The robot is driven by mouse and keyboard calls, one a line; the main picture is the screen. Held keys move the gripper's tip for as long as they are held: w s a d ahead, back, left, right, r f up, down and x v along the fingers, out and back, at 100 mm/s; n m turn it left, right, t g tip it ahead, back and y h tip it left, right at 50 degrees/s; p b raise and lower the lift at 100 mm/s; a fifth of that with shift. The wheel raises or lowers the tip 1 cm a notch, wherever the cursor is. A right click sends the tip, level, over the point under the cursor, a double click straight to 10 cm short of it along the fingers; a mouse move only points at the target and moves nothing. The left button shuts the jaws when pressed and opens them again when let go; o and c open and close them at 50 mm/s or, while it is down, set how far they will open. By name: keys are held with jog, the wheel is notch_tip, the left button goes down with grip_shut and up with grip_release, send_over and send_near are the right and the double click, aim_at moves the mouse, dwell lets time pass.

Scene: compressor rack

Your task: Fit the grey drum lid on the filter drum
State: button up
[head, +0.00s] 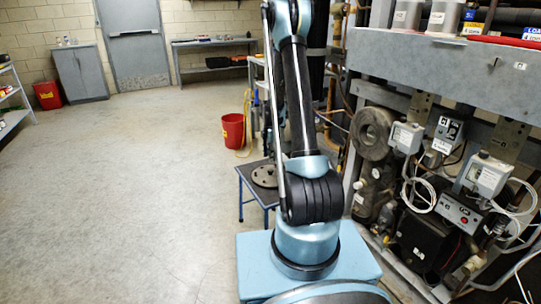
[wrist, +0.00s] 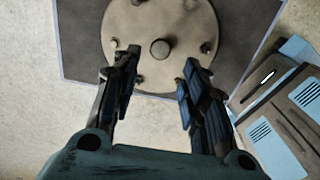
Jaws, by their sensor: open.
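The grey drum lid (wrist: 150,22) is a round disc with a central knob (wrist: 160,49) and several bolts near its rim. It lies flat on a dark stool top (wrist: 82,35); in the head view the lid (head: 264,177) is partly hidden behind my arm. My gripper (wrist: 158,70) is open and empty, with its fingers pointing toward the lid and the knob between and just beyond the tips. I cannot tell how far above the lid they are. A grey round-flanged body (head: 373,132) on the rack appears to be the filter drum. The head view hides my gripper.
The compressor rack (head: 440,60) with gauges, boxes and hoses fills the right side. A red bucket (head: 233,131) stands behind the stool. Open floor (head: 130,190) lies to the left. A cabinet (head: 80,72) and a bench (head: 212,42) stand at the back wall.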

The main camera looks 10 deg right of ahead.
aim_at(270, 170)
notch_tip(270, 170, down, 8)
jog(key=shift+f, duration=0.2)
jog(key=shift+c, duration=0.6)
grip_shut()
jog(key=shift+r, duration=3.55)
